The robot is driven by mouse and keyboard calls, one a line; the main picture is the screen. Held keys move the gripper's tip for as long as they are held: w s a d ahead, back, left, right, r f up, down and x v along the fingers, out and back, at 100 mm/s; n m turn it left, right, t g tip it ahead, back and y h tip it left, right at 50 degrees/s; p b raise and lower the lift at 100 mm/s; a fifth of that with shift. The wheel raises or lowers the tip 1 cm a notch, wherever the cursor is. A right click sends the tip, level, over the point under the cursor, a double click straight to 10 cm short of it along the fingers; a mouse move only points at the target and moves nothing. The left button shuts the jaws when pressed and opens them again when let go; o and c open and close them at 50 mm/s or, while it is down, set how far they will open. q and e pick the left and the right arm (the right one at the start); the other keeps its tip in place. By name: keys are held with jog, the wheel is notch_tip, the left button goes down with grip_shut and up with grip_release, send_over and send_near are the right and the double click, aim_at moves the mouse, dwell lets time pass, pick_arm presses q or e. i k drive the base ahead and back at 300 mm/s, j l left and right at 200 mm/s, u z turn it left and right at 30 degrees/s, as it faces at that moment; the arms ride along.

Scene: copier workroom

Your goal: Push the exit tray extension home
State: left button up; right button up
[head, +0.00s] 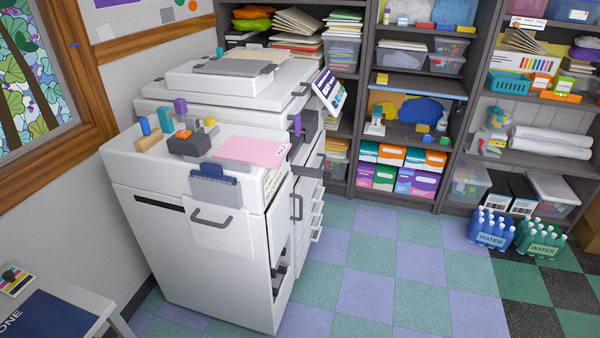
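A white copier (240,95) stands against the left wall, with a lower white cabinet unit (165,225) on its near side. A dark blue-grey slab (215,190) with a blue raised piece juts out past the cabinet's near top edge; it looks like the exit tray extension, but I cannot tell for certain. A white panel with a grey handle (212,219) is below the slab. Neither of my grippers is in view.
Small blocks and a dark device (190,141) sit on the cabinet top. A small table (55,320) is at lower left. Shelves (405,100) line the back. Water bottle packs (491,231) stand on the floor at right. The checkered floor (385,290) right of the copier is clear.

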aim_at(302, 171)
jog(key=i+l+u, duration=0.15)
jog(key=l, duration=0.25)
jog(key=i+l+u, duration=0.2)
jog(key=l, duration=0.15)
jog(key=i+l+u, duration=0.15)
jog(key=l, duration=0.3)
jog(key=i+l+u, duration=0.15)
jog(key=l, duration=0.25)
jog(key=k, duration=0.05)
